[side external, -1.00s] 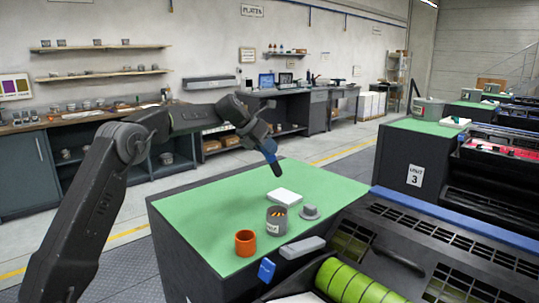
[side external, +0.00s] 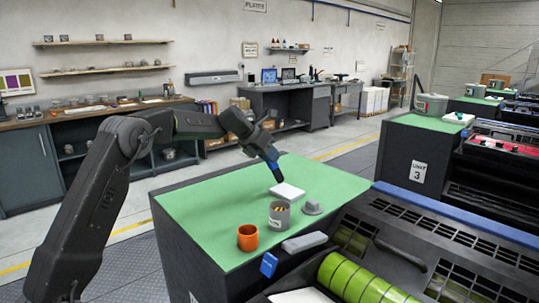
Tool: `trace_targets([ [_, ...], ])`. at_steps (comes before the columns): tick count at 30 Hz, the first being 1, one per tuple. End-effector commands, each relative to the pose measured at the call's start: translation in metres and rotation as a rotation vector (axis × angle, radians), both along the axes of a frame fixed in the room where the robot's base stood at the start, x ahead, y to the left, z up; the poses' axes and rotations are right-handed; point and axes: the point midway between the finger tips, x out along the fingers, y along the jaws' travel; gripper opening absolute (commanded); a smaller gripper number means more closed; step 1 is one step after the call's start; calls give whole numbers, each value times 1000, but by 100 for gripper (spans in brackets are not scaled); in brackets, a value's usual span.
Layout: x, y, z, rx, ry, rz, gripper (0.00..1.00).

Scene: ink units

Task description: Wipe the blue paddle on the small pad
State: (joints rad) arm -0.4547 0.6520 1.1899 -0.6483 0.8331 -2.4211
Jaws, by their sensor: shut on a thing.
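The paddle's lower end is dark and small in the picture. It is right at the far left edge of the small white pad (side external: 289,192); I cannot tell whether it touches the pad. The pad lies flat on the green top (side external: 215,205) of the near unit.
An orange cup (side external: 247,238) stands nearer. A blue piece (side external: 268,265) is at the unit's front edge. The green top's left side is clear.

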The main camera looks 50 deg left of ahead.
Motion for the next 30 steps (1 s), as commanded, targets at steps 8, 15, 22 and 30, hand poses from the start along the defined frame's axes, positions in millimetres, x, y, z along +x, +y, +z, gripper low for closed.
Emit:
trace_targets([
  [8,0,0,0,0,0,0,0],
  [15,0,0,-2,-1,0,-1,0],
  [22,0,0,-6,-1,0,0,0],
  [30,0,0,-10,0,0,0,0],
])
